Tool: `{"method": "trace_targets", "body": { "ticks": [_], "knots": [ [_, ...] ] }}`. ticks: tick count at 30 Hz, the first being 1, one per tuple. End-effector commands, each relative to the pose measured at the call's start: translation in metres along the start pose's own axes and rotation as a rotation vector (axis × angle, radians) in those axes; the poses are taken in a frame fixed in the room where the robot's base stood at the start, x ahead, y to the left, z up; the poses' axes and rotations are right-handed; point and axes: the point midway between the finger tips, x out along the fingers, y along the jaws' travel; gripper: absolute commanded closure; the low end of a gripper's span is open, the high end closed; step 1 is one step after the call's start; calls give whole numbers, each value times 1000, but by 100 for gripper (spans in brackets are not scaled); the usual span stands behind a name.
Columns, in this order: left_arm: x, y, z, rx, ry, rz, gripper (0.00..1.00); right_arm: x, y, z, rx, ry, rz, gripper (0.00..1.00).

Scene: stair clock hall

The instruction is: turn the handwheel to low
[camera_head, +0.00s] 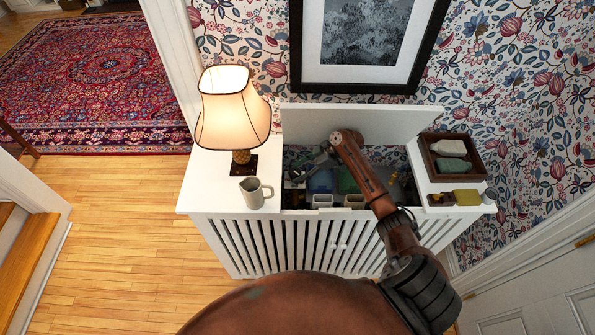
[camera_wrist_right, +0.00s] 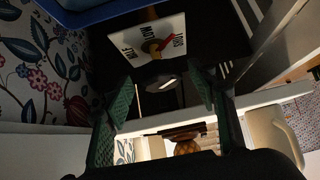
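My right arm reaches into the open top of a white slatted cabinet. Its gripper (camera_head: 312,170) is small and partly hidden below the raised lid in the head view. In the right wrist view the two green-padded fingers (camera_wrist_right: 160,100) stand apart, with nothing clearly held between them. Beyond them is a dark round part with a pale disc (camera_wrist_right: 166,82), perhaps the handwheel; its rim is unclear in the shadow. A white plate (camera_wrist_right: 143,48) with inverted black lettering and a red and yellow mark sits past it. My left gripper is not in view.
The raised lid (camera_head: 350,121) stands behind the opening. A lit lamp (camera_head: 234,115) and a grey pitcher (camera_head: 254,193) stand on the cabinet's left top. A brown tray (camera_head: 452,157) with soap-like pieces and a yellow block (camera_head: 467,197) are on the right. Bins (camera_head: 322,201) crowd the inside.

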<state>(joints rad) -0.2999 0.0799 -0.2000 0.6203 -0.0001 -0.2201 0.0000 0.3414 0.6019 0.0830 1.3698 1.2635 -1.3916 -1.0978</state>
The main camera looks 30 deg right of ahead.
Motion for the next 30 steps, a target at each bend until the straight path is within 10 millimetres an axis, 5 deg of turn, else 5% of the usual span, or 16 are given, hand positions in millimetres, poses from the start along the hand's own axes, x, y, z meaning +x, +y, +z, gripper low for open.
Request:
{"method": "trace_targets", "body": {
  "ticks": [12,30],
  "knots": [
    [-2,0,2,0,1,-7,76,-14,1,-1,-1,-2,3,47],
    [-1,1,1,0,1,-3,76,-90,1,76,2,-5,1,47]
  ]
}}
